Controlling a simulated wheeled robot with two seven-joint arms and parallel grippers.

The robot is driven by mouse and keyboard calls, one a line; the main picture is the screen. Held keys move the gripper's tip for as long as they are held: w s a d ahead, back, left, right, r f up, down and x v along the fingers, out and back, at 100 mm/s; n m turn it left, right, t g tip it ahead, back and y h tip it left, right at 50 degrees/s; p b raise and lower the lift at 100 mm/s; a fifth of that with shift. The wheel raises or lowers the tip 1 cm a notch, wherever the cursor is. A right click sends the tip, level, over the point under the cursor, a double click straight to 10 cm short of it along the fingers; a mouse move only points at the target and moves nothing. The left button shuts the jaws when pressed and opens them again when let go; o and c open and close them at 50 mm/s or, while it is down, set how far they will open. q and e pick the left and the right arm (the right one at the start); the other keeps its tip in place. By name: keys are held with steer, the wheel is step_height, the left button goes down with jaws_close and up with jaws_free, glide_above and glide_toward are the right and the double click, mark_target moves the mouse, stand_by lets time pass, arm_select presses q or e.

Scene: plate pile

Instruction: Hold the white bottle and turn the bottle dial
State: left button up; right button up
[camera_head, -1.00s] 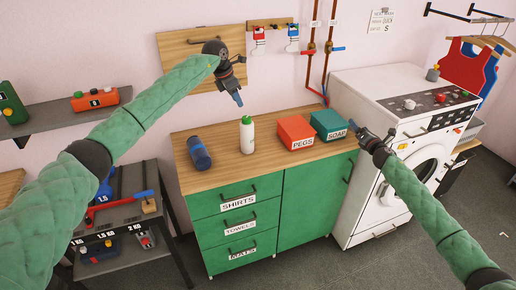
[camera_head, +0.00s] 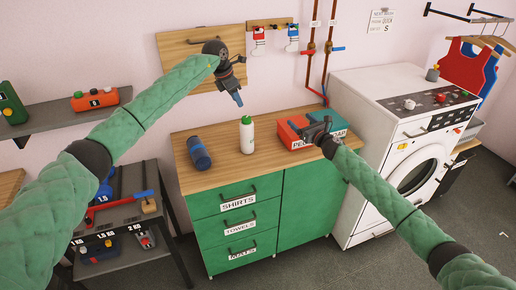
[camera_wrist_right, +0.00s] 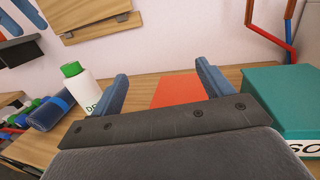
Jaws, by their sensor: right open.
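The white bottle (camera_head: 247,136) with a green cap stands upright on the wooden countertop. In the right wrist view the white bottle (camera_wrist_right: 85,90) shows beyond the left finger, partly hidden by it. My right gripper (camera_head: 313,124) is open and empty in front of the red and teal boxes, to the right of the bottle and apart from it. Its two blue fingers (camera_wrist_right: 162,88) are spread in the wrist view. My left gripper (camera_head: 238,98) is raised above the counter, near the wall, above and left of the bottle. Whether its jaws are open is unclear.
A red PEGS box (camera_head: 290,132) and a teal box (camera_wrist_right: 285,100) sit at the counter's right. A white washing machine (camera_head: 390,95) stands further right. The counter front (camera_head: 225,172) is clear.

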steer(key=n+g+y, duration=0.1)
steer(key=g, duration=0.1)
glide_toward(246, 138)
steer(key=w+f, duration=0.2)
steer(key=w, duration=0.1)
steer(key=w+f, duration=0.1)
steer(key=w, duration=0.1)
steer(key=shift+w+a, duration=0.2)
steer(key=shift+a, duration=0.4)
steer(key=shift+x, duration=3.8)
